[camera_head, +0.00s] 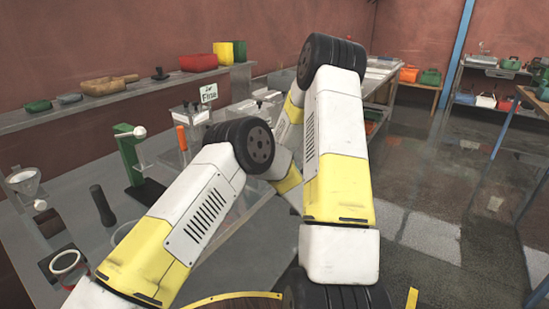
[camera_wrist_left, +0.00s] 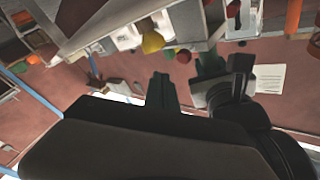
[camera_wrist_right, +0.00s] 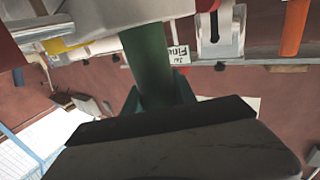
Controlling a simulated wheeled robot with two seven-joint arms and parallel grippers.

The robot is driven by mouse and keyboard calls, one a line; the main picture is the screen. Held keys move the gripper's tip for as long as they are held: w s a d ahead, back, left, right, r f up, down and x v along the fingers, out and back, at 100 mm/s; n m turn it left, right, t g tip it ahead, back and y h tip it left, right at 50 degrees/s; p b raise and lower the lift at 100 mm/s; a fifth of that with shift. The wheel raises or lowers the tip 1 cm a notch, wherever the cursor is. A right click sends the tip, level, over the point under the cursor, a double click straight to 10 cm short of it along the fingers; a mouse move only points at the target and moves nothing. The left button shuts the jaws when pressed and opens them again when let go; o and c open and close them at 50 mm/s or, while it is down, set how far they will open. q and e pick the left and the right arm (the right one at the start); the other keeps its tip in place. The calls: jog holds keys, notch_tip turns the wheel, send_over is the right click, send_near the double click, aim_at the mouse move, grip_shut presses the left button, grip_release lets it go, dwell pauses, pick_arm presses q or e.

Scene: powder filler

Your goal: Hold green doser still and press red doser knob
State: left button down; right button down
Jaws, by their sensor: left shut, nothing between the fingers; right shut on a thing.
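In the right wrist view my right gripper (camera_wrist_right: 158,92) is shut on a green upright post (camera_wrist_right: 147,55), which looks like part of the green doser. A red part (camera_wrist_right: 9,48) shows at that view's left edge, possibly the red doser. In the left wrist view my left gripper (camera_wrist_left: 162,92) is shut and empty. Contact with any knob is not visible. In the head view my arms hide both grippers and the dosers they face.
A separate green stand (camera_head: 130,158) with a white ball stands on the left of the grey table (camera_head: 70,200). A glass funnel (camera_head: 23,180), a dark cylinder (camera_head: 102,206) and a white ring (camera_head: 65,261) are nearby. A shelf (camera_head: 110,97) with colored boxes runs behind. Open floor lies right.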

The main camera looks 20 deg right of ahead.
pick_arm(q)
jog(key=shift+s+d, duration=1)
jog(key=shift+s, duration=0.05)
pick_arm(e)
jog(key=c, duration=0.9)
grip_release()
